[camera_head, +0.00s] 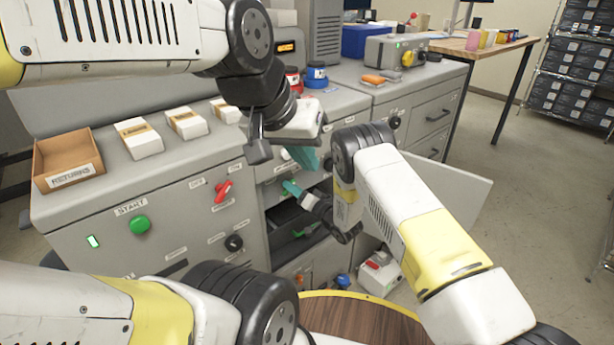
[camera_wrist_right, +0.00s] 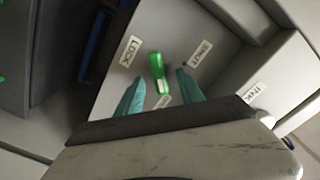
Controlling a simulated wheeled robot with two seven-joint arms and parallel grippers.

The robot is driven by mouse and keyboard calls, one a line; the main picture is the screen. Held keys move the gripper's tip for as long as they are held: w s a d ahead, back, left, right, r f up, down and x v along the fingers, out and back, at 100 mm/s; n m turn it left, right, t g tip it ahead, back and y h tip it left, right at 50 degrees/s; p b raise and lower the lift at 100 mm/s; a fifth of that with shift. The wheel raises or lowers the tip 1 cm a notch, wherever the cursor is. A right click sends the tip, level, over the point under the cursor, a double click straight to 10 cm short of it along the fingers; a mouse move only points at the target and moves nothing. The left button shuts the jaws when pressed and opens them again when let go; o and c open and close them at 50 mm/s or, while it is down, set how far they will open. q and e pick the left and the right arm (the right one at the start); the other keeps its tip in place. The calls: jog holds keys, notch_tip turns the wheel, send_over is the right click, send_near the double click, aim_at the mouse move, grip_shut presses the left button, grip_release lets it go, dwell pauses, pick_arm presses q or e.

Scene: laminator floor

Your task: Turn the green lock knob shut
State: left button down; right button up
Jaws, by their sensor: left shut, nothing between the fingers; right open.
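The green lock knob (camera_wrist_right: 157,72) shows in the right wrist view on a grey panel, between labels reading LOCK and SHUT. Its long shape runs nearly up and down the picture, with a white mark at its lower end. My right gripper (camera_wrist_right: 159,92) is open, with one teal finger on each side of the knob's lower end; I cannot tell whether they touch it. In the head view my right gripper (camera_head: 293,189) reaches into the open cabinet, and I cannot make out the knob. My left gripper (camera_head: 304,157) is shut and empty above the cabinet front.
An open door panel (camera_head: 455,190) stands right of the cabinet opening. The machine front has a green start button (camera_head: 140,224) and a red lever (camera_head: 223,191). A RETURNS tray (camera_head: 68,160) and white packs sit on top. A round wooden surface (camera_head: 360,322) is near my base.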

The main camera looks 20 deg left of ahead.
jog(key=shift+w+a, duration=0.4)
jog(key=shift+a, duration=0.2)
grip_shut()
